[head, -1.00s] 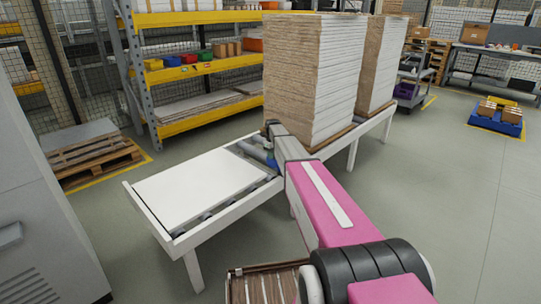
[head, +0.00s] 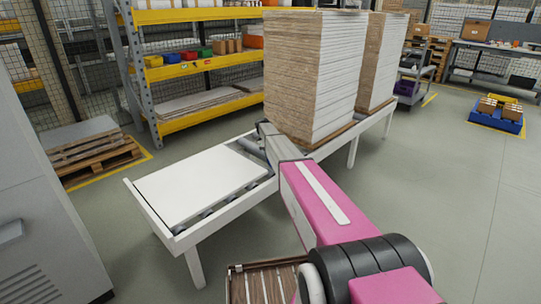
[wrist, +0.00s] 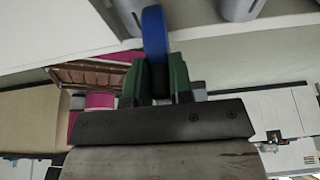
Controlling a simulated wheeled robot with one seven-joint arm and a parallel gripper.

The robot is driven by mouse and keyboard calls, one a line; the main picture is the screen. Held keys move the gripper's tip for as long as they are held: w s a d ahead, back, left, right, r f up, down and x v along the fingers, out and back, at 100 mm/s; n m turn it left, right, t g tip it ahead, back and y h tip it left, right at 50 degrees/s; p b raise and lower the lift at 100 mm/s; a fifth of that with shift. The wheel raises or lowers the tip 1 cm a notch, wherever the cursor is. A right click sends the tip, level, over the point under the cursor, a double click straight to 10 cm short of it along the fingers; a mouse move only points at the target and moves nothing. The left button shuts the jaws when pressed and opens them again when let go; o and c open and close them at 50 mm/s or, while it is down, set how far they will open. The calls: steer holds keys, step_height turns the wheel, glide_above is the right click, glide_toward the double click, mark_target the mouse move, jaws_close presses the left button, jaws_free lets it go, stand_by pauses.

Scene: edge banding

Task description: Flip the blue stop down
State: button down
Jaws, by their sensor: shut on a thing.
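The blue stop (wrist: 154,34) shows in the wrist view as an upright, rounded blue piece at the top middle. My gripper (wrist: 158,78) has green fingers, one on each side of the stop's lower part, and is shut on it. In the head view, the end of my arm reaches to the roller conveyor (head: 228,210) by the near stack of boards. My own wrist hides the gripper and the stop there.
A white panel (head: 202,184) lies on the conveyor's left part. A tall stack of boards (head: 312,75) stands just beyond my wrist, with a second stack (head: 378,60) behind it. A yellow-beamed shelf (head: 205,68) stands at the back. Open floor lies to the right.

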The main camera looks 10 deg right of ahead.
steer(key=shift+f, duration=0.15)
steer(key=c, duration=1.1)
jaws_free()
steer(key=v, duration=1.1)
steer(key=s+f+n+t, duration=0.1)
steer(key=s+f+n, duration=0.1)
steer(key=s+n, duration=0.7)
steer(key=s+f+n+t+y, duration=0.1)
steer(key=s+n, duration=0.9)
steer(key=s, duration=1.5)
steer(key=s+f+n+t+y, duration=0.1)
steer(key=s+f+n, duration=0.2)
steer(key=s+n, duration=0.6)
steer(key=shift+s+a+n, duration=0.1)
steer(key=shift+s+n, duration=0.3)
steer(key=shift+s, duration=3.5)
